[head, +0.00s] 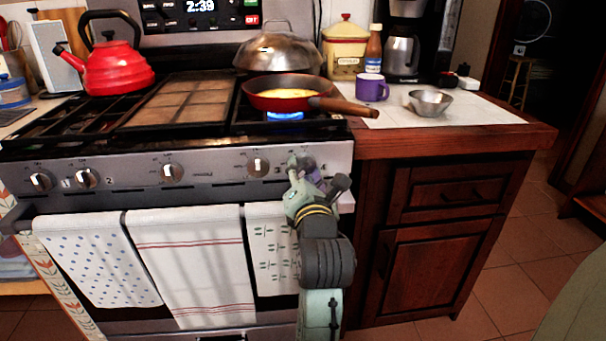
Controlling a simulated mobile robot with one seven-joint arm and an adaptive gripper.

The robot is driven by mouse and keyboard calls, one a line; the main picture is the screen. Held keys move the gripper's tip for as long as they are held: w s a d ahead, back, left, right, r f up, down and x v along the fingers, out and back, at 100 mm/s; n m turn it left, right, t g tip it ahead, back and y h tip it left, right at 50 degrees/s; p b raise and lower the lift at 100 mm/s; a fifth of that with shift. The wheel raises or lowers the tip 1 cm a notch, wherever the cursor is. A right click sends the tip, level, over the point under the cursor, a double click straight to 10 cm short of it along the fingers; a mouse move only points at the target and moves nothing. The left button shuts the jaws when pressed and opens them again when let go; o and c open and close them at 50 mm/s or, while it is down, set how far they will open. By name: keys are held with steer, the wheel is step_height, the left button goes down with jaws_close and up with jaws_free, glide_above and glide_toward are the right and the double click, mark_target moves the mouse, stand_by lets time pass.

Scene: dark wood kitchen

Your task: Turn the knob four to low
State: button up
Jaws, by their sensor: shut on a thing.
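The stove front (215,160) carries a row of white-faced knobs. My gripper (300,164) is at the right end of this row, shut on the rightmost knob. My fingers hide most of that knob, so its setting cannot be read. The knob just left of it (258,167) is free and in plain view. A blue flame (285,115) burns on the right front burner, under a red pan (290,98) with yellow food in it.
The pan's wooden handle (345,107) juts right, above my gripper. Towels (188,262) hang from the oven handle, close to my arm. A red kettle (115,70) stands at the back left. A purple mug (371,87) and metal bowl (430,102) are on the right counter.

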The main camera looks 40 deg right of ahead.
steer(key=o, duration=1.1)
steer(key=shift+c, duration=0.2)
